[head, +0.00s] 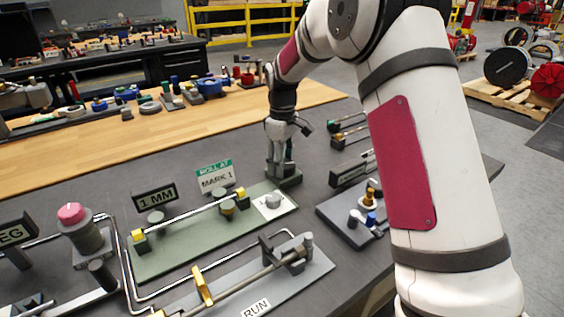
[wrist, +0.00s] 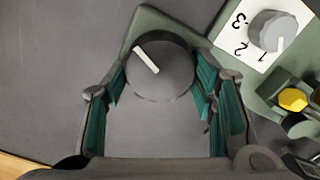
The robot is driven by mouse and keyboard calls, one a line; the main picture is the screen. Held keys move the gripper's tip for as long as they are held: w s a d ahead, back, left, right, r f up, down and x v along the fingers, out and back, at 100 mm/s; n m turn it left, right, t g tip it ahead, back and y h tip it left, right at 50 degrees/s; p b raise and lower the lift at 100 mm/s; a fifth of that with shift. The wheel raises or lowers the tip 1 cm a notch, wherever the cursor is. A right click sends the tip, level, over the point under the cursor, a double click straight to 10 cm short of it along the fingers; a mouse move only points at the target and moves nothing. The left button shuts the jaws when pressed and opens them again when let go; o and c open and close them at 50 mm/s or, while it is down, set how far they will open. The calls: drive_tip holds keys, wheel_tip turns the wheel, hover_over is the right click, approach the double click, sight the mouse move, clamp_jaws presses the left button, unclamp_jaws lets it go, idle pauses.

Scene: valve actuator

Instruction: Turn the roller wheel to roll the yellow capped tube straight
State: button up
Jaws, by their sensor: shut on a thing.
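The yellow capped tube (head: 190,212) is a thin pale rod with yellow end caps. In the head view it lies across rollers on a green plate (head: 165,262). The dark round roller wheel (wrist: 160,62) has a white mark, slanted down to the right in the wrist view. My gripper (wrist: 163,84) is shut on the wheel, with a teal-padded finger at each side. In the head view my gripper (head: 281,165) points down at the plate's far right corner and hides the wheel. A grey dial (head: 273,201) on a white card numbered 1, 2, 3 also shows in the wrist view (wrist: 269,31).
Signs reading 1 MM (head: 155,196) and ROLL AT MARK 1 (head: 216,178) stand behind the tube. A fixture with a RUN sign (head: 256,308) is in front. A pink-topped knob (head: 71,213) is at left, and a dark block with small valves (head: 362,214) at right.

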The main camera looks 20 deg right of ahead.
drive_tip(key=m, duration=0.4)
drive_tip(key=shift+d+m, duration=0.1)
drive_tip(key=shift+m, duration=0.2)
drive_tip(key=m, duration=0.4)
drive_tip(key=shift+d+m, duration=0.1)
drive_tip(key=shift+m, duration=0.2)
drive_tip(key=m, duration=0.4)
drive_tip(key=shift+m, duration=0.3)
drive_tip(key=m, duration=0.4)
drive_tip(key=shift+d+p, duration=0.15)
drive_tip(key=shift+p, duration=0.25)
drive_tip(key=m, duration=0.5)
drive_tip(key=shift+s+p, duration=0.1)
drive_tip(key=shift+p, duration=0.2)
drive_tip(key=m, duration=0.4)
drive_tip(key=shift+s+m+p, duration=0.1)
drive_tip(key=shift+m+p, duration=0.2)
drive_tip(key=shift+p, duration=0.05)
drive_tip(key=m, duration=0.4)
drive_tip(key=shift+p, duration=0.35)
drive_tip(key=m, duration=0.5)
drive_tip(key=shift+s+p, duration=0.1)
drive_tip(key=shift+p, duration=0.2)
drive_tip(key=shift+m, duration=0.3)
